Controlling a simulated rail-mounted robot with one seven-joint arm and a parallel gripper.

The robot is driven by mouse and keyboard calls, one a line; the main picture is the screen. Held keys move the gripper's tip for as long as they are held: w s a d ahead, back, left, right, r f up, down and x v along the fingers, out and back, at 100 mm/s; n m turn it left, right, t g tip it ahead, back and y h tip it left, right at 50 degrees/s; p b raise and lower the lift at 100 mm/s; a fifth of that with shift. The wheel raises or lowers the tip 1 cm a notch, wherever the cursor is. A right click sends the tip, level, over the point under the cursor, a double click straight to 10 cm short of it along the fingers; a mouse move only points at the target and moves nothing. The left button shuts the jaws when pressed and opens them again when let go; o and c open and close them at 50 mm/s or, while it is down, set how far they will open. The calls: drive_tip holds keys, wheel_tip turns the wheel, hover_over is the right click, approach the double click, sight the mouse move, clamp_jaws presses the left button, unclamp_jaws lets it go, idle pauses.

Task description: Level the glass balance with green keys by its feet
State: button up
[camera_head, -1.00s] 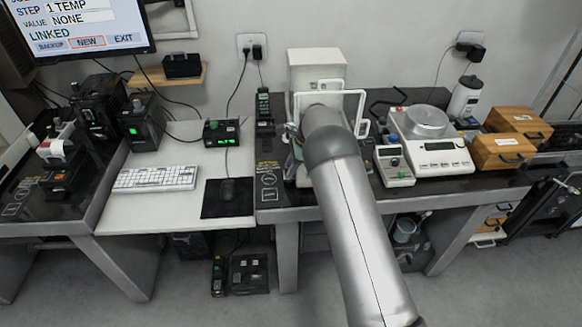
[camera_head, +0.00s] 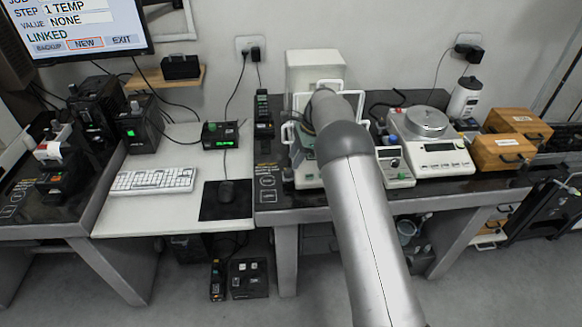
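The glass balance is the white boxy instrument with a tall back housing (camera_head: 315,71) on the dark table, centre of the view. Its white-framed glass front is mostly behind my arm. A white handle shows at its left side, and part of its base (camera_head: 308,176) shows low at the left of my arm. My arm reaches from the bottom right up to the balance's front. My gripper is hidden behind the arm, so its fingers and what they touch cannot be seen.
Right of the balance stand a small device with knobs (camera_head: 395,166) and a round-pan scale (camera_head: 435,150). Wooden boxes (camera_head: 503,152) and a white bottle (camera_head: 464,98) are further right. Left are a dark upright device (camera_head: 263,113), a mouse mat (camera_head: 216,209) and a keyboard (camera_head: 153,180).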

drive_tip(key=v, duration=1.2)
drive_tip(key=shift+r+b, duration=0.2)
drive_tip(key=shift+b, duration=0.15)
drive_tip(key=s+d+r+n+t+h, duration=0.1)
drive_tip(key=s+d+r+n, duration=0.3)
drive_tip(key=s, duration=0.6)
drive_tip(key=s+d+r+n+h, duration=0.15)
drive_tip(key=s+d+r, duration=0.3)
drive_tip(key=s, duration=0.45)
drive_tip(key=s+d+f+n, duration=0.1)
drive_tip(key=s+f+n, duration=0.1)
drive_tip(key=s, duration=0.6)
drive_tip(key=s+d+f+n+h, duration=0.1)
drive_tip(key=s+d+f+n, duration=0.1)
drive_tip(key=s, duration=0.7)
drive_tip(key=s+d+f+n+h, duration=0.1)
drive_tip(key=s+f+n, duration=0.3)
drive_tip(key=s, duration=0.5)
drive_tip(key=shift+s+d+f+n+t, duration=0.15)
drive_tip(key=shift+s+f+n+t, duration=0.2)
drive_tip(key=shift+n, duration=0.6)
